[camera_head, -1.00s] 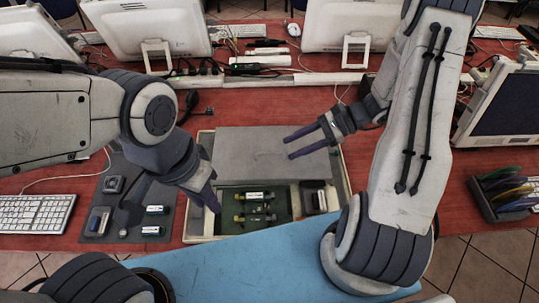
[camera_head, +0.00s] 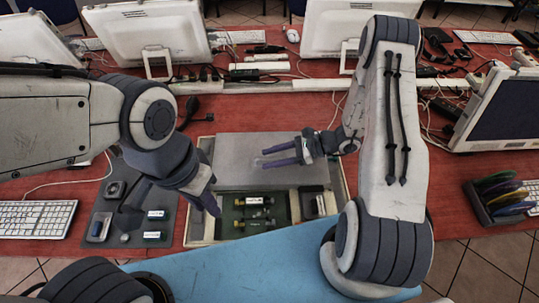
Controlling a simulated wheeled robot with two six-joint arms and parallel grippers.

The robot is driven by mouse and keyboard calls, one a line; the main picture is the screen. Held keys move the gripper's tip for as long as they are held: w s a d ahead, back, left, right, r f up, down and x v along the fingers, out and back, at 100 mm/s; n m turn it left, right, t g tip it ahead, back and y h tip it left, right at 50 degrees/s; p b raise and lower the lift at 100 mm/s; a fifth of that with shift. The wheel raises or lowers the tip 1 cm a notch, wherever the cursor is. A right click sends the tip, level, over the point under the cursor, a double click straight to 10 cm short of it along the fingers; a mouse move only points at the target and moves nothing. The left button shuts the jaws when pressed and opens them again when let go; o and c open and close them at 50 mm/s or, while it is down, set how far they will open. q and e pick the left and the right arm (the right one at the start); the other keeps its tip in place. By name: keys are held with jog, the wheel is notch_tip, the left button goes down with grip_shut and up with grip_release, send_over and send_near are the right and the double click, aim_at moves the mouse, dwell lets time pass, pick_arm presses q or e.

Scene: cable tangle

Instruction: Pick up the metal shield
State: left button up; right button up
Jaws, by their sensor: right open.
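The metal shield (camera_head: 240,175) is a flat grey plate lying over the rear part of an open tray-like box (camera_head: 341,190) in the middle of the table. My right gripper (camera_head: 261,157) comes in from the right, with its two fingers apart and pointing left over the shield. Nothing shows between them; whether the fingertips touch the plate I cannot tell. My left gripper (camera_head: 214,201) points down at the box's left edge, beside the shield's left side. Its fingers overlap in this view, so its opening is hidden.
Green parts with cylindrical cells (camera_head: 254,212) lie in the box's front compartment. A dark mat (camera_head: 125,222) with small parts is left of the box, beside a keyboard (camera_head: 35,218). A rack of discs (camera_head: 500,195) stands right. Monitors and cables line the back.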

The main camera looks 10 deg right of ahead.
jog(key=shift+a+f, duration=0.15)
jog(key=shift+a, duration=0.1)
grip_shut()
jog(key=shift+w, duration=0.1)
dwell(1.2)
